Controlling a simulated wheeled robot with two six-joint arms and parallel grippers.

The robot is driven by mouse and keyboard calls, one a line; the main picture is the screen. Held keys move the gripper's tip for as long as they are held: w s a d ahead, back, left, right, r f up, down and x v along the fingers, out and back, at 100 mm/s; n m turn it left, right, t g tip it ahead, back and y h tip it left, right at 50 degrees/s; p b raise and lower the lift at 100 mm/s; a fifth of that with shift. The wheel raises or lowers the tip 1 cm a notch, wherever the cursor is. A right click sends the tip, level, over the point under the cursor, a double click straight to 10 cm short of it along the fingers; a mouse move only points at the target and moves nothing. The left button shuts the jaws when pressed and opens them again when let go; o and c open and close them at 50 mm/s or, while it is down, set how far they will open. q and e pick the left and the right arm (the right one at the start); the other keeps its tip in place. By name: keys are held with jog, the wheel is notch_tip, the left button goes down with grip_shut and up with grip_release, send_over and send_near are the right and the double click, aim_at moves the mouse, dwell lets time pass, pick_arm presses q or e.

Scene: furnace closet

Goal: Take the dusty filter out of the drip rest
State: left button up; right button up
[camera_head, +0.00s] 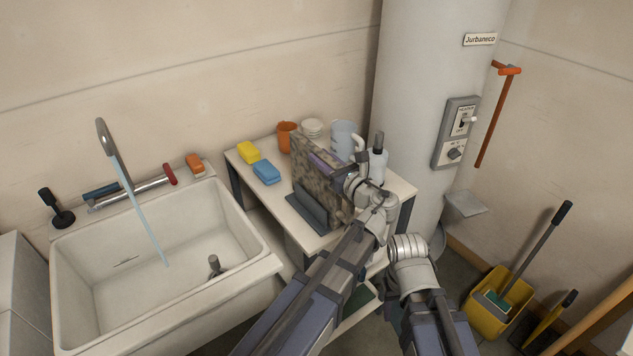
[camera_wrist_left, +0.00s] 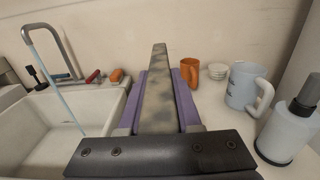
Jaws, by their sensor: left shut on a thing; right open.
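The dusty filter (camera_head: 312,180) is a thin, mottled grey-brown panel standing upright on the small white table. The drip rest (camera_head: 307,212) is a dark grey stand at its lower front edge; the filter's foot is partly hidden there, so I cannot tell how deep it sits. My left gripper (camera_head: 328,162) is shut on the filter near its top right side. In the left wrist view the filter (camera_wrist_left: 160,88) runs edge-on between the two purple fingers. My right arm shows at the lower right in the head view, but its gripper does not show.
A yellow sponge (camera_head: 248,152), blue sponge (camera_head: 266,173), orange mug (camera_head: 287,136), stacked white bowls (camera_head: 312,128), pale pitcher (camera_head: 343,137) and pump bottle (camera_head: 378,163) share the table. A sink (camera_head: 160,270) with running water is left; a large pipe (camera_head: 420,110) is behind right.

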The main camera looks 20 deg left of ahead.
pick_arm(q)
grip_shut()
dwell(0.8)
